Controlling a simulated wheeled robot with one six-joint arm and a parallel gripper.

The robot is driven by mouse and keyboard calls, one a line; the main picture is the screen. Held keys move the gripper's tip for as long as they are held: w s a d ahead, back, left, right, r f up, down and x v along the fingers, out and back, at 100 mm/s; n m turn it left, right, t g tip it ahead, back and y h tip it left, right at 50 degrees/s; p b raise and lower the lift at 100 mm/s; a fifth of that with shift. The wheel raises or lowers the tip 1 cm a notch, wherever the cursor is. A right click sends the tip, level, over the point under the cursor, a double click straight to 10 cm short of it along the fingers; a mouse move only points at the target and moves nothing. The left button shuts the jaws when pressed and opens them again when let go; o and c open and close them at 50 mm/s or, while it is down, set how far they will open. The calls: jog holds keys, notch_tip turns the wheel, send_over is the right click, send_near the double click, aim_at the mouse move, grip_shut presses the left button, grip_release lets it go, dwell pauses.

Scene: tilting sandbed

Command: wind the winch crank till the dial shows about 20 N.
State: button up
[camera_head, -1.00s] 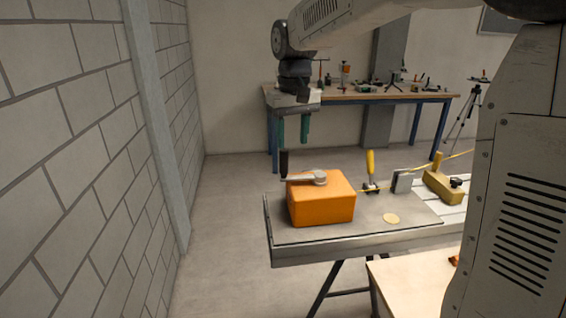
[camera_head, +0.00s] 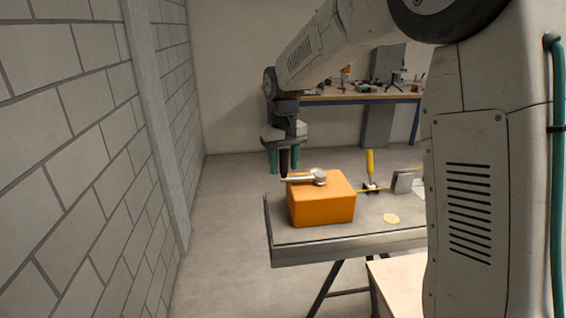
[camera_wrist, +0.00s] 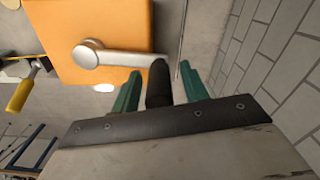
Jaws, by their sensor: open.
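The winch is an orange box (camera_head: 322,204) on the sandbed table, with a silver crank arm (camera_head: 302,178) on top pointing left. The crank's upright black handle (camera_head: 283,163) stands at the arm's outer end; it also shows in the wrist view (camera_wrist: 158,84). My gripper (camera_head: 284,170) points down over the handle, its green fingers open. In the wrist view my gripper (camera_wrist: 160,80) has one finger on each side of the handle, with gaps visible. A small grey tilted box (camera_head: 403,182), perhaps the dial, stands to the right; no reading is legible.
A yellow-handled clamp (camera_head: 370,170) stands behind the winch, and a round tan disc (camera_head: 391,218) lies on the table plate (camera_head: 325,238). A block wall (camera_head: 75,160) runs along the left. A workbench (camera_head: 350,97) with tools stands behind. My arm hides the table's right part.

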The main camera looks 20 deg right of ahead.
grip_shut()
jog(key=w+m, duration=0.1)
jog(key=w+d+m, duration=0.2)
jog(key=w, duration=0.1)
jog(key=shift+m, duration=0.3)
grip_release()
jog(key=shift+s, duration=0.1)
